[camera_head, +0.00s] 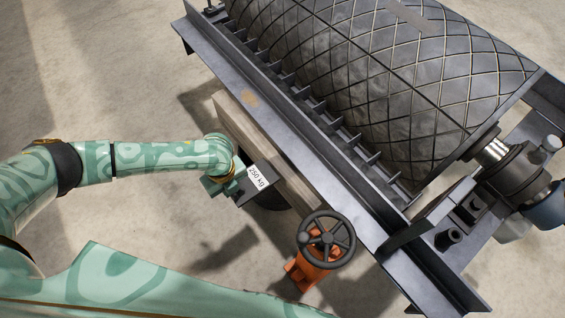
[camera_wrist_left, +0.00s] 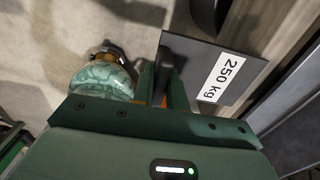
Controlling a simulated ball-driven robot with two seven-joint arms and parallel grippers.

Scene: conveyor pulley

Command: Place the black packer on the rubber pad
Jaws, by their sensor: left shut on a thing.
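A dark flat plate with a white "250 kg" label (camera_head: 265,188) looks like the black packer. It also fills the upper right of the left wrist view (camera_wrist_left: 190,69). My left gripper (camera_head: 239,184) is shut on the black handle-like part at the plate's near edge and holds it beside the wooden beam (camera_head: 235,117). A dark round thing (camera_head: 272,203) shows partly below the plate. I cannot tell whether it is the rubber pad, and no other pad is clear. My right gripper is not in view.
An orange jack (camera_head: 302,272) with a black handwheel (camera_head: 327,240) stands just right of the plate. A long steel frame (camera_head: 290,148) with a large ribbed pulley drum (camera_head: 385,75) lies beyond the beam. Bare concrete floor (camera_head: 110,70) is open at left.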

